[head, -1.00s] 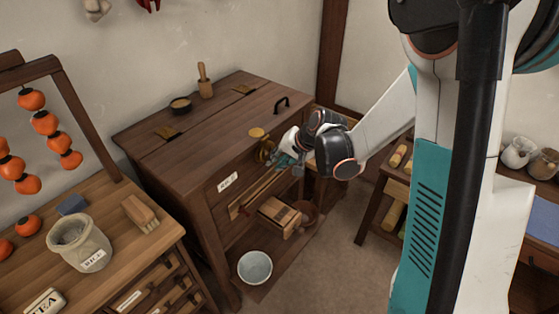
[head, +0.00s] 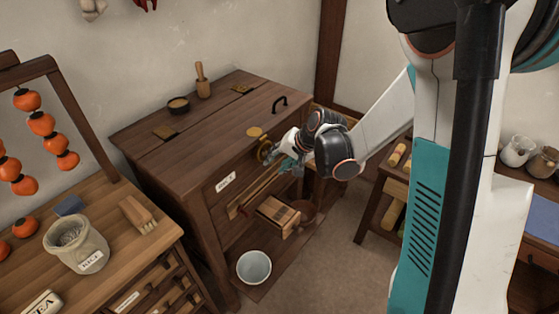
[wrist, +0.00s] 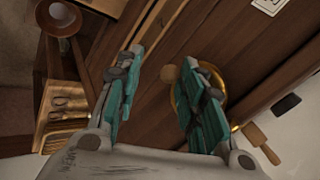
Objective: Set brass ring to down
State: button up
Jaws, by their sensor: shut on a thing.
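The brass ring (head: 264,151) is on the front of the dark wooden chest (head: 190,150), above and right of its RICE label. My gripper (head: 285,163) is at the chest front, just right of the ring. In the wrist view, the ring (wrist: 222,84) is partly hidden behind the right-hand teal finger. My gripper (wrist: 160,98) shows a gap between its fingers there, and it is shut on the ring. The exact contact is hidden. A small round brown piece (wrist: 168,74) shows between the fingers.
A small drawer-like wooden box (head: 279,214) juts out below my gripper. A white bowl (head: 254,267) stands on the low shelf. A side table (head: 130,250) is at left.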

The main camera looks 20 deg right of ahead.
jog(key=shift+s+a+f, duration=0.15)
jog(key=shift+s+a, duration=0.05)
jog(key=shift+s, duration=0.05)
jog(key=v, duration=0.8)
jog(key=shift+w+d, duration=0.2)
jog(key=shift+w, duration=0.05)
jog(key=shift+c, duration=0.2)
